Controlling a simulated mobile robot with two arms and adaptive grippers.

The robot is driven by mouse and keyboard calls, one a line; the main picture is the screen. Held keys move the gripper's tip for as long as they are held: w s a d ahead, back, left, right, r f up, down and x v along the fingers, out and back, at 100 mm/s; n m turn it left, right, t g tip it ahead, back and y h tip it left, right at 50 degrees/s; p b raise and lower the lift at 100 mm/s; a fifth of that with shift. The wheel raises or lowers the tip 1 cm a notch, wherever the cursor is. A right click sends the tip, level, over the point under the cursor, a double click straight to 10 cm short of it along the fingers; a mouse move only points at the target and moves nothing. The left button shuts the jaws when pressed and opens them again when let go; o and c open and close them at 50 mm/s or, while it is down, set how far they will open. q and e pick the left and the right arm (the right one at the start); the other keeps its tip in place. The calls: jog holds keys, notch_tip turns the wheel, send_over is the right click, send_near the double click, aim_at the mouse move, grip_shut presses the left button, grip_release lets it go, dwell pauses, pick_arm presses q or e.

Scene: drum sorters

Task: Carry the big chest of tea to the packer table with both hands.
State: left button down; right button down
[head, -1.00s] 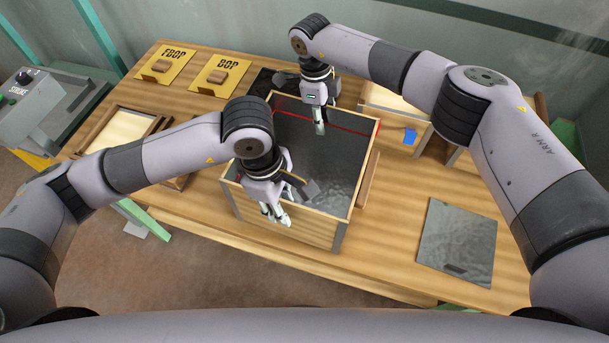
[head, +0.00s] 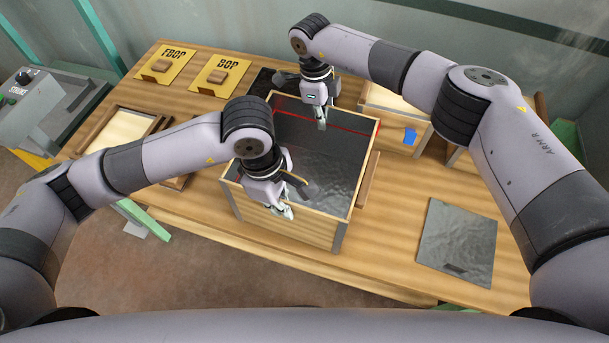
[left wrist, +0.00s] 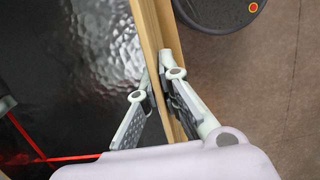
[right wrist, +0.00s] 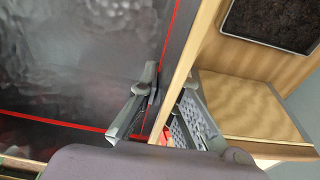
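The big chest (head: 285,224) is an open wooden box with a shiny dark inside and a red line round its inner walls. It stands upright on the wooden table. My left gripper (head: 283,210) is at its near wall; in the left wrist view its fingers (left wrist: 157,68) straddle the rim (left wrist: 153,35) and appear closed on it. My right gripper (head: 321,122) is at the far wall; in the right wrist view its fingers (right wrist: 170,75) lie on both sides of the rim (right wrist: 197,52) and appear closed on it, though inner contact is hard to see. I cannot identify the packer table.
A wooden tray (head: 112,132) lies left of the chest. A smaller box with a blue mark (head: 402,142) stands behind it to the right. A grey sheet (head: 457,240) lies on the right.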

pick_arm(q)
jog(key=shift+w+r, duration=0.1)
jog(key=shift+r, duration=0.05)
pick_arm(e)
jog(key=shift+w+r, duration=0.15)
dwell(0.5)
